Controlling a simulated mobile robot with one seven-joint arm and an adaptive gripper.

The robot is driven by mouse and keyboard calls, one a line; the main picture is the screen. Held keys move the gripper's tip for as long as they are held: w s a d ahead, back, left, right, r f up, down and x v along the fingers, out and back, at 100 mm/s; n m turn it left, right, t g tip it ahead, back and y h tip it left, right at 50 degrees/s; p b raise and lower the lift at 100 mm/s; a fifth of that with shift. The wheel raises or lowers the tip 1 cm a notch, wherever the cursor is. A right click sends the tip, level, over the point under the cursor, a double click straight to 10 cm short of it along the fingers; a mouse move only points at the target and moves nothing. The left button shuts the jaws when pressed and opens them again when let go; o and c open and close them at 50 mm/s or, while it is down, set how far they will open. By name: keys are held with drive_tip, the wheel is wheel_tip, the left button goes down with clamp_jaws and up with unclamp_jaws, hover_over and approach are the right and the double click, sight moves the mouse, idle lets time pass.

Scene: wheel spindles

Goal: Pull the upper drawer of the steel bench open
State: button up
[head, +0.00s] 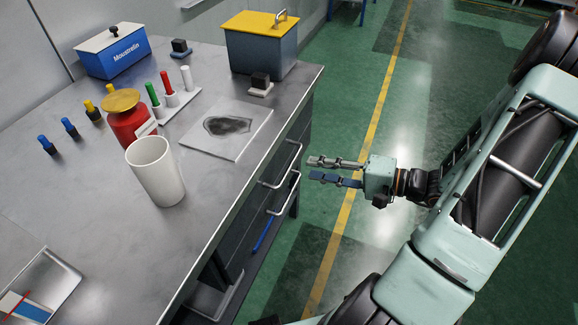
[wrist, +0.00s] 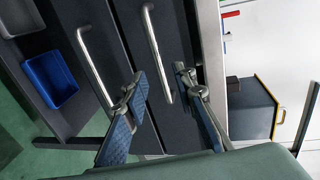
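The steel bench (head: 95,215) has two drawer fronts on its right side in the head view, and both look shut. The upper drawer's bar handle (head: 283,167) is just left of my gripper (head: 310,168); it is the right-hand bar handle (wrist: 154,45) in the wrist view. The lower drawer's handle (head: 287,195) is below it and is the left-hand bar (wrist: 92,68) in the wrist view. My gripper (wrist: 159,78) is open and empty. In the wrist view one end of the upper handle appears between the fingers; I see no contact.
A blue bin (wrist: 50,80) sits low beside the drawers. The green floor around my arm is clear.

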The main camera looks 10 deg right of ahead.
sight(291, 164)
drive_tip(key=x, duration=0.8)
drive_tip(key=shift+s+b, duration=0.1)
drive_tip(key=shift+b, duration=0.2)
drive_tip(key=shift+c, duration=0.2)
clamp_jaws()
drive_tip(key=shift+d, duration=0.1)
